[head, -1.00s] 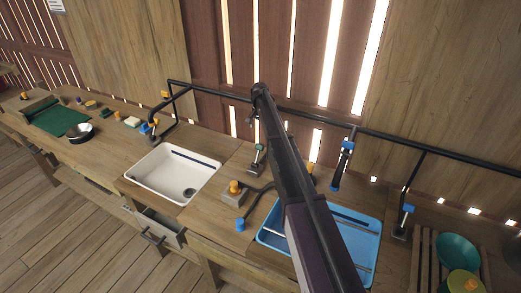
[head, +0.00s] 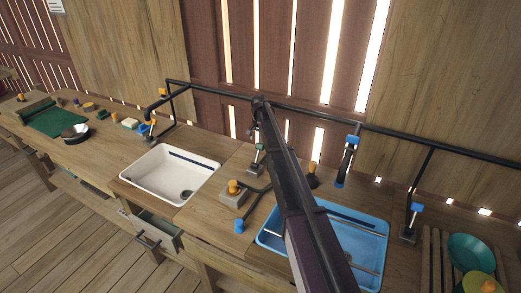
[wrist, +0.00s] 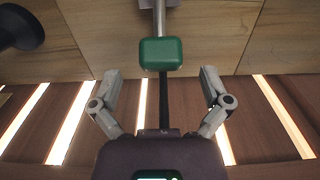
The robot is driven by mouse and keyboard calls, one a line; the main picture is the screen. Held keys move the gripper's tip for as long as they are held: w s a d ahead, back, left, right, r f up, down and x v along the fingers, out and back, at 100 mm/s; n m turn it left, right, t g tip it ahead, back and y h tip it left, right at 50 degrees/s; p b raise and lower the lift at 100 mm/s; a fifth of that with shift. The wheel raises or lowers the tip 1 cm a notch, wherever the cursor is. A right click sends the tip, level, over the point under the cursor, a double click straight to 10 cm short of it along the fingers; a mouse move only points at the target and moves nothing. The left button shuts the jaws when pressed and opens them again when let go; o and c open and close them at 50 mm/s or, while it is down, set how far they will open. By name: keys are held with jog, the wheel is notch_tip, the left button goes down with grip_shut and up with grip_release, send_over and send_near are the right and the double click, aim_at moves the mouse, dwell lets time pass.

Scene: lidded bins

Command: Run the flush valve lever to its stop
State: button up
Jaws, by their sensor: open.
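A lever with a green block handle (wrist: 161,54) on a grey metal stem shows at the top centre of the wrist view. In the head view the green-tipped lever (head: 259,147) stands on the counter behind the two sinks, just below the end of my arm. No label shows which lever is the flush valve's. My gripper (wrist: 160,73) is open and empty. Its two fingers are spread left and right of the green handle, with clear gaps on both sides, and neither finger touches it. The lever's base is largely hidden in the wrist view.
A white sink (head: 171,174) lies left and a blue sink (head: 372,245) right, partly behind my arm. A blue-ended crank lever (head: 239,226) and a yellow knob (head: 234,187) sit between them. A black pipe (head: 400,138) runs along the wall behind.

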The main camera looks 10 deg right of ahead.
aim_at(258, 155)
jog(key=shift+f+b, duration=1.15)
jog(key=shift+f, duration=0.3)
jog(key=c, duration=1.2)
jog(key=shift+o, duration=0.2)
jog(key=shift+d, duration=0.15)
